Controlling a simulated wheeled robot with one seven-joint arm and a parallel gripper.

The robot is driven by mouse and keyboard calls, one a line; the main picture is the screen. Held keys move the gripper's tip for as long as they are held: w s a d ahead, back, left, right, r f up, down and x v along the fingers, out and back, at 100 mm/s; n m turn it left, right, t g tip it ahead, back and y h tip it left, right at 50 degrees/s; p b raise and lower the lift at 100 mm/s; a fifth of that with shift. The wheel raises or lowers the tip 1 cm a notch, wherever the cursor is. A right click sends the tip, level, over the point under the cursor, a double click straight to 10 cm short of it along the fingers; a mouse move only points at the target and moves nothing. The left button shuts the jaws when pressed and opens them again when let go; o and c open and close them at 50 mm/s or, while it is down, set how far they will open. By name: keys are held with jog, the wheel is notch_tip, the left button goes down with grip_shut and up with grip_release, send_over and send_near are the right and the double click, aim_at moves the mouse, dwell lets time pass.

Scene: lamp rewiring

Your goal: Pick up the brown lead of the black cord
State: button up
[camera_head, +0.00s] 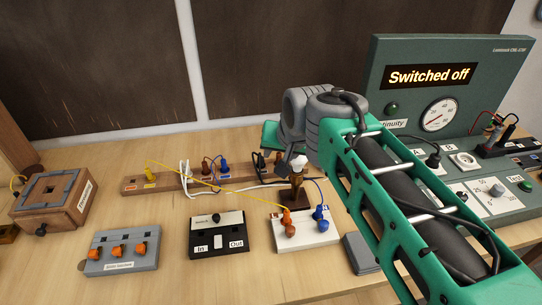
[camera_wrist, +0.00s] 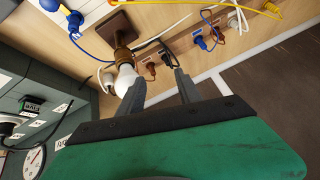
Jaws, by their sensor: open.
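The black cord (camera_wrist: 146,43) runs to the wooden lead rack in the wrist view. Its brown lead (camera_wrist: 151,70) stands at the rack beside a black lead (camera_wrist: 170,59). In the head view, the black lead (camera_head: 260,163) shows on the rack below my green hand, close to the lamp.
A lamp with a white bulb (camera_wrist: 126,79) stands close beside one finger. The rack (camera_head: 133,186) also holds yellow, white, blue and brown leads. A terminal block (camera_head: 318,236), switch box (camera_head: 236,238) and grey connector block (camera_head: 140,258) lie in front. The tester (camera_head: 410,75) reads "Switched off".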

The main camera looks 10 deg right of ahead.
jog(key=g+h+p, duration=0.1)
jog(key=g+p, duration=0.1)
jog(key=p, duration=0.1)
send_near(279, 154)
jog(key=shift+g+h, duration=0.4)
jog(key=shift+h, duration=0.1)
jog(key=p+x, duration=0.1)
jog(key=x, duration=0.2)
jog(key=p+x, duration=0.1)
jog(key=x, duration=0.3)
jog(key=w+p+x, duration=0.1)
jog(key=x, duration=0.2)
jog(key=shift+w+a+f, duration=0.1)
jog(key=shift+a+f, duration=0.15)
jog(key=shift+a, duration=0.15)
jog(key=shift+c, duration=0.5)
grip_shut()
